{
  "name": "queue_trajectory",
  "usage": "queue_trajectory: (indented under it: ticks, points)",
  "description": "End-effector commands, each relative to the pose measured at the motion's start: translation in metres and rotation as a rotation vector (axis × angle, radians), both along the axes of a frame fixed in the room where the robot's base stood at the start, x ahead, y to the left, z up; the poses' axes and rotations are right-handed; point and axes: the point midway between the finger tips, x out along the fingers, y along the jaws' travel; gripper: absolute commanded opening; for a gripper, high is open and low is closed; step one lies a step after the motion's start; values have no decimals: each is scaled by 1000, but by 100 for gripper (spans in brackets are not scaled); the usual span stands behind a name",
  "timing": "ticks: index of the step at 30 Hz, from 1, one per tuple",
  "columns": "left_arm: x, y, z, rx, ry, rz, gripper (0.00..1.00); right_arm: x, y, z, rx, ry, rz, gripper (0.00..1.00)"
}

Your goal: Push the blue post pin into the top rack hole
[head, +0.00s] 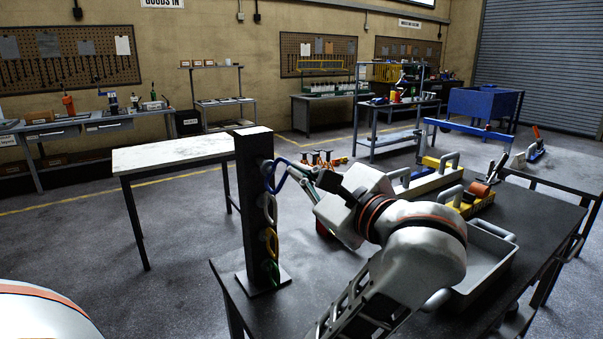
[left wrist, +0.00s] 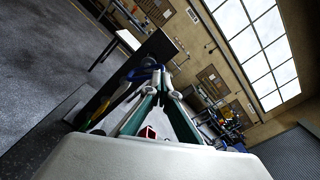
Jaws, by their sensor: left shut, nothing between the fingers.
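A dark upright post rack (head: 252,150) stands on a base plate at the dark table's near left corner. The blue post pin (head: 267,184) is a curved handle at the rack's upper part, above the other pins. How deep it sits in the top hole cannot be seen. My left gripper (head: 287,165) is shut and empty, its fingertips right at the blue pin's handle. In the left wrist view, the closed fingertips (left wrist: 158,72) overlap the blue pin (left wrist: 143,73) in front of the rack (left wrist: 118,78); contact is unclear. My right gripper is not in view.
A grey tray (head: 488,262) and a yellow caddy (head: 470,205) are on the table's right side. A pale-topped table (head: 170,152) stands behind the rack, left.

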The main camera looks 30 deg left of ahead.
Motion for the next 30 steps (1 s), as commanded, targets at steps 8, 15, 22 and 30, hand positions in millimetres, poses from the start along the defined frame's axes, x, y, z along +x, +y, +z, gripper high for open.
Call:
queue_trajectory:
  ticks: [8,15,22,30]
  points:
    - [1,3,0,0,0,0,0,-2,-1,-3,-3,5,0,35]
    - [3,7,0,-1,0,1,0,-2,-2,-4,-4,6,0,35]
    - [5,12,0,0,0,2,0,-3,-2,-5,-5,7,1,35]
    - [7,16,-1,-1,0,2,0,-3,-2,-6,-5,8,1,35]
